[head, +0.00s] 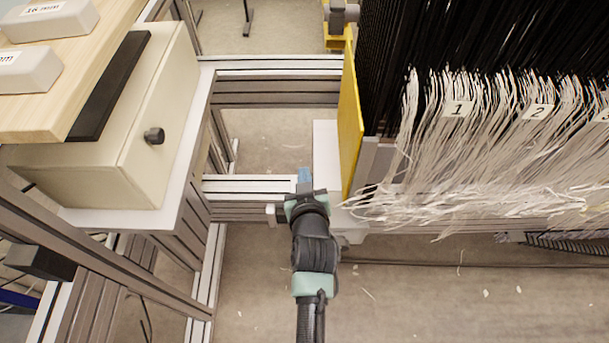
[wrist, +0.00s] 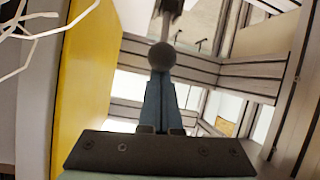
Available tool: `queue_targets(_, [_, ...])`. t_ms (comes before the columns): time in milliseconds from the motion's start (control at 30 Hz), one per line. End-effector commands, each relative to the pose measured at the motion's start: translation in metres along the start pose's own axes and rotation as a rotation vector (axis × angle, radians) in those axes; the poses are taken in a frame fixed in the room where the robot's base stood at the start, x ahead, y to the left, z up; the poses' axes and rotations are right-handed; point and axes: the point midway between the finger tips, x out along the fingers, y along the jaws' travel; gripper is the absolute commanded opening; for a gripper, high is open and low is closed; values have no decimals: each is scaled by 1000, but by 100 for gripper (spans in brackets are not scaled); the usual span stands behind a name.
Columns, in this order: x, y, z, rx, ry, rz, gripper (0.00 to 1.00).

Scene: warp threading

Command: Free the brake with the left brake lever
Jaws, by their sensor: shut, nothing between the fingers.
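My gripper (head: 305,175) is at the centre of the head view, beside the yellow loom panel. In the wrist view its blue fingers (wrist: 160,103) are shut together with nothing between them. A dark round knob (wrist: 161,56), which looks like the end of the brake lever, shows right at the fingertips in the wrist view. I cannot tell whether the fingers touch it or it lies beyond them. I cannot make out the knob in the head view.
The yellow panel (head: 350,125) stands close to the right of my gripper, with loose white warp threads (head: 440,185) beyond it. Metal rails (head: 270,92) cross ahead. A cream box (head: 150,110) with a black knob (head: 154,136) stands at left. Open floor lies below.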

Motion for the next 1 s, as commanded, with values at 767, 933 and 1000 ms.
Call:
queue_targets(767, [-22, -10, 52, -24, 361, 67, 0])
queue_targets(933, [-24, -11, 55, -24, 361, 67, 0])
queue_targets(1000, [-24, -11, 55, -24, 361, 67, 0])
